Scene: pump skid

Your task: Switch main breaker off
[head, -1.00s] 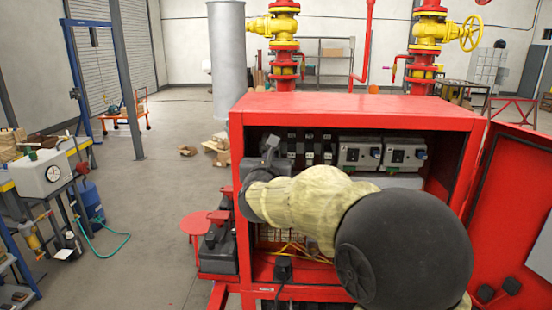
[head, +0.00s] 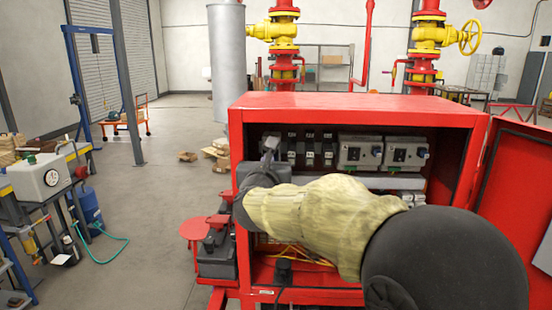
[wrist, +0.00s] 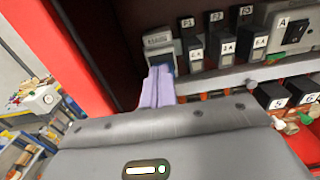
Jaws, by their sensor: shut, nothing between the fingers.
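The leftmost breaker (wrist: 158,41) is a light grey block with a small label too blurred to read. It is at the left end of the breaker row, beside the cabinet's inner wall. My gripper (wrist: 159,73) is shut and empty, its lilac fingertips just below and in front of this breaker and covering its lower part. I cannot tell whether they touch it.
Several labelled black breakers (wrist: 219,45) stand close to the right of the fingertips. Two grey device units (head: 381,152) sit further right. The open red cabinet door (head: 515,190) is at the right. The cabinet's left wall (wrist: 89,50) is close to the fingers.

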